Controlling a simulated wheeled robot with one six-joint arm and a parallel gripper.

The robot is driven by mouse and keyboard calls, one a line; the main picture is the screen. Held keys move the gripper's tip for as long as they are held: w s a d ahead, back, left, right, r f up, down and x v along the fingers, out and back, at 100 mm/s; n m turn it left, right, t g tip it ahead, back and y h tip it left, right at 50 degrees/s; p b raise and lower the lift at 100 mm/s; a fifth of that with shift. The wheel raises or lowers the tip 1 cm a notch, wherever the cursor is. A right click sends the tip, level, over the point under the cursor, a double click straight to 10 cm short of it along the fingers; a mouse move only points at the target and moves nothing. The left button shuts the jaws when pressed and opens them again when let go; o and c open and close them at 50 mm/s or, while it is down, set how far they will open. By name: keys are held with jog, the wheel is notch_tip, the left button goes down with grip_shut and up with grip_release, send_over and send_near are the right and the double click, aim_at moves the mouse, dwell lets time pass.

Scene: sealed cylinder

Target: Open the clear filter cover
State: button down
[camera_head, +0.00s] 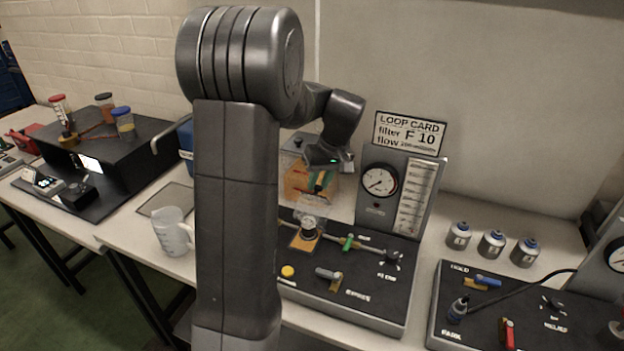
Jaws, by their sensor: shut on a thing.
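My gripper (320,182) is at the middle of the bench, at the back left of the loop panel (350,303). It is shut on what looks like the clear filter cover (302,206), a see-through piece with faint edges. The exact grip point is small and partly hidden by my wrist. The cover appears to stand tilted up above the filter (310,229), a small round fitting on a yellow-orange plate (302,243). I cannot tell exactly how far the cover is open.
A gauge board (381,210) with a loop card (408,133) stands just right of my gripper. A green-handled valve (348,242) and a grey lever (328,274) sit on the panel. A clear jug (172,232) stands left. Several canisters (491,244) stand right.

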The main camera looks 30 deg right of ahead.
jog(key=w+d+f+b, duration=0.1)
jog(key=w+d+f, duration=0.3)
jog(key=w+d, duration=0.1)
jog(key=shift+d+f, duration=0.25)
jog(key=shift+d, duration=0.35)
